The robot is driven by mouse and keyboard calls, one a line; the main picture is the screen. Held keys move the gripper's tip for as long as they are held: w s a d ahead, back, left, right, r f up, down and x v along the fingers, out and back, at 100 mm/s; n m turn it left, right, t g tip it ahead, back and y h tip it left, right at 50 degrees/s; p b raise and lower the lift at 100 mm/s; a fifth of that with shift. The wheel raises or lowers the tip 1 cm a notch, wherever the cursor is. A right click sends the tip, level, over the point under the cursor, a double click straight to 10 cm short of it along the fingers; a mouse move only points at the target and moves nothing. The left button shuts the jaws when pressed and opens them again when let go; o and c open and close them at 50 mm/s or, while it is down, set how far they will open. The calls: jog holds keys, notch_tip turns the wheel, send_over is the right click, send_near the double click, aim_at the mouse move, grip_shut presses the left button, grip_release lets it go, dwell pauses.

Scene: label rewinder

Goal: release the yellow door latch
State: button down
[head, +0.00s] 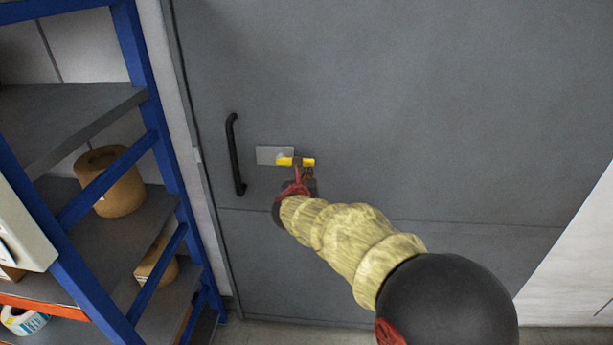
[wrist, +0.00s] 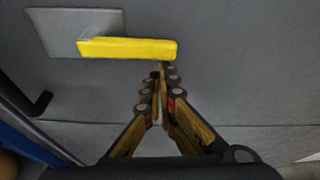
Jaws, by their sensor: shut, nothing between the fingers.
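The yellow door latch (head: 286,161) is a lever lying roughly level on a pale grey plate (head: 268,154) fixed to the large grey door (head: 400,120). It also shows in the wrist view (wrist: 125,48), extending right from the plate (wrist: 55,25). My gripper (head: 304,166) is at the right end of the latch. In the wrist view my gripper (wrist: 162,70) is shut, with its fingertips together just below the latch's right end. Nothing shows between the fingers. I cannot tell whether the fingertips touch the latch.
A black door handle (head: 234,155) stands upright left of the plate. A blue-framed shelf (head: 150,95) with brown rolls (head: 108,182) stands at the left. The door face right of the latch is bare. The floor (head: 280,332) shows along the bottom.

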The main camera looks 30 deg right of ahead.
aim_at(306, 159)
jog(key=shift+r, duration=0.15)
notch_tip(306, 159, up, 6)
jog(key=n+h+p, duration=0.1)
jog(key=n+p, duration=0.1)
jog(key=p, duration=0.1)
jog(key=n+g+h+p, duration=0.1)
jog(key=n+p, duration=0.1)
jog(key=p, duration=0.1)
jog(key=shift+w+a+f+n, duration=0.1)
jog(key=shift+f+n, duration=0.1)
jog(key=shift+n, duration=0.1)
jog(key=r+n+h, duration=0.1)
jog(key=w+a+r+n+p, duration=0.1)
jog(key=a+r+n+h+p, duration=0.1)
jog(key=n, duration=0.1)
jog(key=shift+w+a+r+h, duration=0.1)
jog(key=shift+w+r+h, duration=0.2)
jog(key=shift+r, duration=0.1)
jog(key=shift+a, duration=0.1)
